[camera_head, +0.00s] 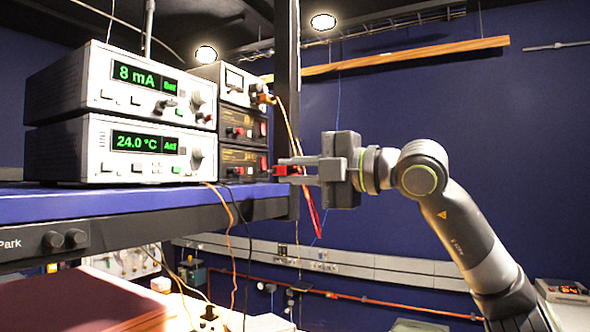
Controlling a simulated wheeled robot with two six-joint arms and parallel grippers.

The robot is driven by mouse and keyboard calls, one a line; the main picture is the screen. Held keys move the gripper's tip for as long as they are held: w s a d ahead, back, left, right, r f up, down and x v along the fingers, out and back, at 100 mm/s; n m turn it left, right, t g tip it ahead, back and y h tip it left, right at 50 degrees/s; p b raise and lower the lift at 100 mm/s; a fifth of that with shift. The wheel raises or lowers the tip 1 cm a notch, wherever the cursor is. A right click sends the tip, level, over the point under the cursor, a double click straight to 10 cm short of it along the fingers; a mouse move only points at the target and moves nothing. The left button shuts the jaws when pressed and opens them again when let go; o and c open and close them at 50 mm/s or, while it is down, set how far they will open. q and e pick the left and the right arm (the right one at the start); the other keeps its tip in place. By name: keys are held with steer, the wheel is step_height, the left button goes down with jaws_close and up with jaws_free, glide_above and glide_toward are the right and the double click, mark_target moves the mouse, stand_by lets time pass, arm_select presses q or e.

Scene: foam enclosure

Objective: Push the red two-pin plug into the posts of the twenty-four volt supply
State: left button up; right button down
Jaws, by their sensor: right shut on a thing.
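My right gripper (296,170) comes in from the right and is shut on the red plug (281,170), which shows at its fingertips. The plug faces left, level with the lowest of the small stacked units (234,157), near its right front edge. A similar dark unit (232,122) with a red part sits above it. Their labels are too small to read, so I cannot tell which is the twenty-four volt supply. The plug's pins and any contact with posts cannot be made out. My left gripper is not in view.
Two white instruments, reading 8 mA (143,78) and 24.0 °C (146,142), stand left on the blue shelf (90,204). A dark upright post (287,80) stands just behind the plug. Orange and red leads (290,125) hang nearby. Space right of the shelf is open.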

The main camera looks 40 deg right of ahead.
steer(key=shift+w+a+r+p, duration=0.15)
steer(key=shift+w+r+p, duration=0.1)
steer(key=shift+w+p, duration=0.4)
steer(key=p+x, duration=0.3)
steer(key=x, duration=0.1)
steer(key=shift+w+a+f+p, duration=0.1)
steer(key=shift+w+f+p, duration=0.1)
steer(key=shift+p, duration=0.15)
steer(key=shift+s+b, duration=0.1)
steer(key=shift+b, duration=0.5)
stand_by(1.2)
steer(key=shift+w+a, duration=0.1)
steer(key=shift+w, duration=0.15)
steer(key=shift+w+a+p, duration=0.1)
steer(key=shift+w+p, duration=0.25)
steer(key=shift+p, duration=0.15)
steer(key=shift+w+a+p, duration=0.2)
steer(key=shift+w+p, duration=0.25)
